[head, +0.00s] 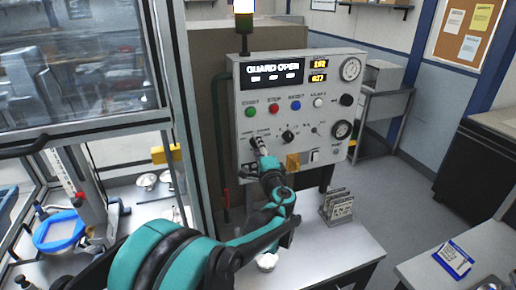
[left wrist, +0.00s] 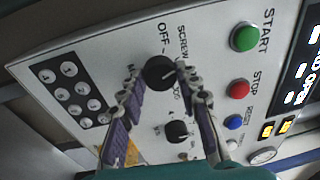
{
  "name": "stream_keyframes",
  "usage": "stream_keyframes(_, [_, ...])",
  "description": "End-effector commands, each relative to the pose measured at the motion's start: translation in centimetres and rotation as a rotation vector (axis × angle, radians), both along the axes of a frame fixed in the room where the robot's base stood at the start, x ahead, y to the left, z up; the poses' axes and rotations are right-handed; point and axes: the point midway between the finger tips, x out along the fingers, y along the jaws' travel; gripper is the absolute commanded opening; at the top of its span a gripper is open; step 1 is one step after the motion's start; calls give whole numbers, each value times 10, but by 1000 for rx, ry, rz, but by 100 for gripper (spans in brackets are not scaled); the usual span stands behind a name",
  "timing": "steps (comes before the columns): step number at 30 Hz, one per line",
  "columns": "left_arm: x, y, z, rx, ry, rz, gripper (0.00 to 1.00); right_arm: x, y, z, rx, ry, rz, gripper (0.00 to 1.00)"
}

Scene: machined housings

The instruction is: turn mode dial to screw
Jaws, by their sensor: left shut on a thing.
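The mode dial (left wrist: 160,72) is a round black knob on the white control panel (head: 330,95). In the left wrist view it sits between my fingertips, with the words OFF and SCREW printed beside it. A pale pointer line shows on the dial, but I cannot tell surely which label it meets. My left gripper (head: 260,147) reaches the panel's lower left in the head view and is shut on the dial; it also shows in the left wrist view (left wrist: 161,85). In the head view the gripper hides most of the dial. My right gripper is in neither view.
A second black knob (left wrist: 177,131) is close to the dial. Green START (head: 250,112), red STOP (head: 273,108) and blue RESET (head: 295,105) buttons sit above. The display (head: 272,74) reads GUARD OPEN. A glazed enclosure (head: 180,110) stands left of the panel; a small rack (head: 337,207) stands below.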

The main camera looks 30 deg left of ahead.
Motion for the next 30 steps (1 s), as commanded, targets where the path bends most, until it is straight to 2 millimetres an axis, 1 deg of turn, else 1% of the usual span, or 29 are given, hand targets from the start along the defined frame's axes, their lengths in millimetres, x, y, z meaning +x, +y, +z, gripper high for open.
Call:
stream_keyframes(15, [0, 0, -1, -16, -16, 0, 4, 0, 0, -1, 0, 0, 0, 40])
stream_keyframes(16, [0, 0, -1, -16, -16, 0, 38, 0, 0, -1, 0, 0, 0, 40])
stream_keyframes(18, [0, 0, -1, -16, -17, 0, 54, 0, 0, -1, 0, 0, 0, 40])
stream_keyframes(26, [0, 0, 0, -15, -16, 0, 54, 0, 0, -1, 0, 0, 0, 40])
stream_keyframes(30, [-5, -6, -1, -15, -16, -2, 54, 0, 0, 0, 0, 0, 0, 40])
